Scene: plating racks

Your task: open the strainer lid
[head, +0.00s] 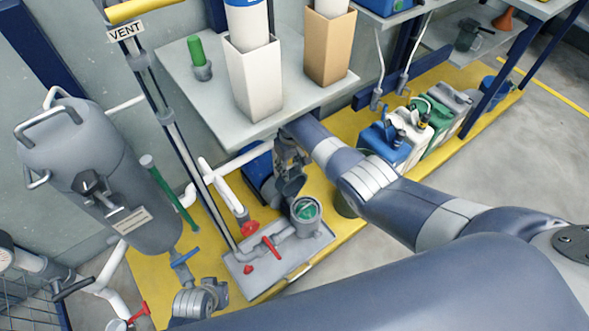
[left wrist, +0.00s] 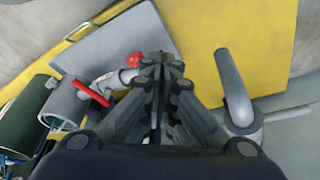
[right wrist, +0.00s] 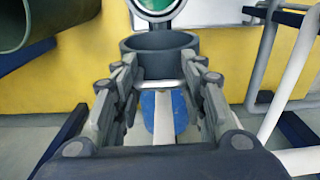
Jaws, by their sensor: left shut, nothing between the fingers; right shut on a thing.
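The strainer (head: 306,211) is a grey round pot on a grey plate, and its mouth is uncovered, showing a green inside. Its dark grey lid (head: 291,186) stands tilted up at the back of the mouth, partly hidden by my gripper. My right gripper (head: 287,160) is shut on the lid. In the right wrist view the lid's hollow ring (right wrist: 160,41) and pale bar (right wrist: 150,84) show at the fingers, with the strainer's green inside (right wrist: 157,5) beyond. Whether a hinge joins lid and strainer cannot be told. My left gripper (left wrist: 160,65) is shut and empty, near the plate.
A red-handled valve (head: 271,246) and a red knob (head: 250,228) stand left of the strainer. A grey tank (head: 110,180) is at the left. A shelf (head: 180,85) with two tall boxes overhangs the right gripper. Jugs (head: 415,130) line the yellow base at the right.

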